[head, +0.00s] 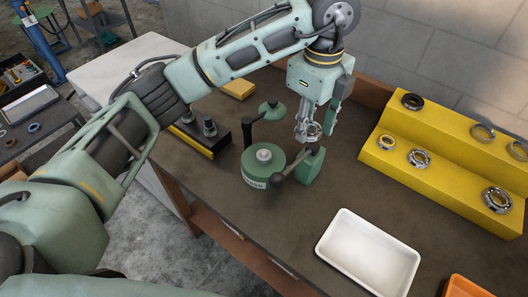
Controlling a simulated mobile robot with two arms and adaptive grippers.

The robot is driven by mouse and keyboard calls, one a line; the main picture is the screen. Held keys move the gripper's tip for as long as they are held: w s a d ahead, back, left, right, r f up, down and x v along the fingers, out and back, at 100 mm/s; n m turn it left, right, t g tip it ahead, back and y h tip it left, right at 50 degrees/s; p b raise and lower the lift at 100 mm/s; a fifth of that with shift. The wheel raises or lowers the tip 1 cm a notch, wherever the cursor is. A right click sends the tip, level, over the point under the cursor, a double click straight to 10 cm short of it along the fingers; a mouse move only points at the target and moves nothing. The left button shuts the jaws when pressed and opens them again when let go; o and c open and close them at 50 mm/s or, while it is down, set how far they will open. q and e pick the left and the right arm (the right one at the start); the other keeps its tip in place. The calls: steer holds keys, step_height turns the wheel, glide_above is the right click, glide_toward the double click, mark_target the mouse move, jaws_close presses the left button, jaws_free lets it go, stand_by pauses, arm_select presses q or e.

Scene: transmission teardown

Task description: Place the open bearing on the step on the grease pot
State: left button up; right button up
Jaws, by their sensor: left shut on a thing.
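The green grease pot (254,180), round with a pale label and a grey knob-like top, stands on the brown bench near the middle. My left gripper (309,133) comes down from above, to the right of the pot. It is shut on a metallic ring-shaped bearing (313,129), held apart from the pot; the fingers partly hide it. The yellow stepped stand (450,150) at the right carries several bearings on its two levels, among them one at the front right (497,200). My right gripper is not in view.
A green block (313,165) stands below the held bearing, by a dark-knobbed lever (277,180). A green disc-topped item (271,111) stands behind the pot. A white tray (367,255) and an orange bin (467,287) lie in front. Bare bench lies between tray and stand.

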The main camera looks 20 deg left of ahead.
arm_select(q)
steer(key=d+n, duration=0.2)
steer(key=n, duration=0.3)
steer(key=p, duration=0.4)
glide_above(264, 153)
step_height(264, 153, down, 6)
steer(key=shift+s+f, duration=0.1)
steer(key=shift+s, duration=0.05)
step_height(264, 153, down, 4)
steer(key=shift+r+p, duration=0.15)
steer(key=shift+p, duration=0.7)
steer(key=shift+f, duration=0.25)
steer(key=shift+f, duration=0.1)
steer(key=shift+f, duration=0.15)
steer(key=o, duration=1.2)
steer(key=shift+o, duration=0.2)
